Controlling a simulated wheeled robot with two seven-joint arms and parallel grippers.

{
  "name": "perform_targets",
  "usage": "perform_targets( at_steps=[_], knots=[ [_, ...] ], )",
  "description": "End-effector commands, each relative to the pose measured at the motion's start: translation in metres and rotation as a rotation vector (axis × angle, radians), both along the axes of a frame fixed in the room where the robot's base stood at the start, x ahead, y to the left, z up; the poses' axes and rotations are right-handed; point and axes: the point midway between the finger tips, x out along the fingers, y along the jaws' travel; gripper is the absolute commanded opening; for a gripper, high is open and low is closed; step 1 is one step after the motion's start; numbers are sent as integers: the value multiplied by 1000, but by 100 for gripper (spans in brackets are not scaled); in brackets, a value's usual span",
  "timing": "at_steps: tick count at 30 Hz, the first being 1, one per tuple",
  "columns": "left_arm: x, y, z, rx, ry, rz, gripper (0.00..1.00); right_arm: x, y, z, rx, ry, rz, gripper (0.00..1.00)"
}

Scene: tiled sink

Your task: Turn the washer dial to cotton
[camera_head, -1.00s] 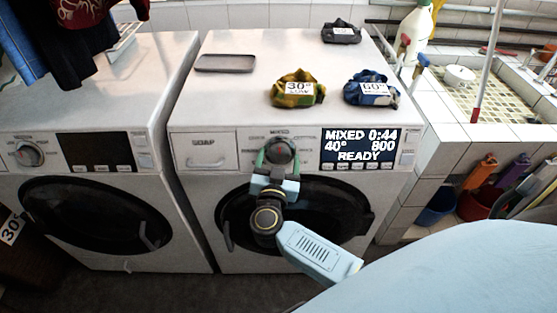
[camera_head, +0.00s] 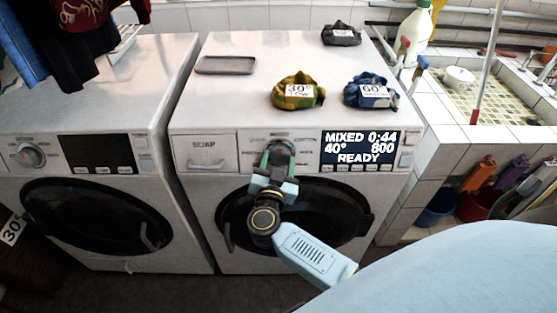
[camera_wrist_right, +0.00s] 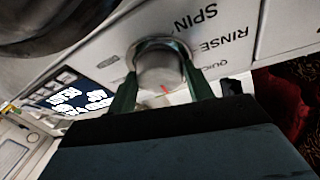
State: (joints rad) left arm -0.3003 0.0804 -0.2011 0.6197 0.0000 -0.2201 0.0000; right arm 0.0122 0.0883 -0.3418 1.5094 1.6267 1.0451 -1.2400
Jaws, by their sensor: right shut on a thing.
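The right washer (camera_head: 210,125) has a round grey dial (camera_wrist_right: 160,68) with a red mark, seen between my fingers in the right wrist view. Labels SPIN and RINSE show beside it there. My right gripper (camera_head: 280,152) is at the dial on the washer's front panel, with its green fingers shut on the dial from both sides. The gripper also shows in the wrist view (camera_wrist_right: 160,85). The display (camera_head: 360,148) reads MIXED 0:44, 40°, 800, READY. In the head view my gripper hides most of the dial. My left gripper is not in view.
A second washer (camera_head: 95,90) with its own dial stands at the left. On the right washer's top lie a grey tray (camera_head: 226,65), a yellow-green bundle (camera_head: 297,92), a blue bundle (camera_head: 371,90) and a dark bundle (camera_head: 341,34). A tiled sink (camera_head: 485,92) stands at the right.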

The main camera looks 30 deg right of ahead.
Motion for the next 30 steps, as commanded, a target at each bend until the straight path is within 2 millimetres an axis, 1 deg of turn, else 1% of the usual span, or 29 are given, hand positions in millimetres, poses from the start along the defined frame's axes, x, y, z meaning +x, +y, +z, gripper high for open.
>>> perform_targets(
  at_steps=[1, 15, 24, 30],
  knots=[
    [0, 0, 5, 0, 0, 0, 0, 0, 1, 1, 28, -12, -13, 29],
    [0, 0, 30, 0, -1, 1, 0, 2, 3, 4, 338, -202, -140, 29],
    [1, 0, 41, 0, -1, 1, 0, 2, 3, 4, 488, -295, -201, 29],
    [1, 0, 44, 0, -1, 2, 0, 3, 3, 4, 542, -329, -221, 29]
  ],
)
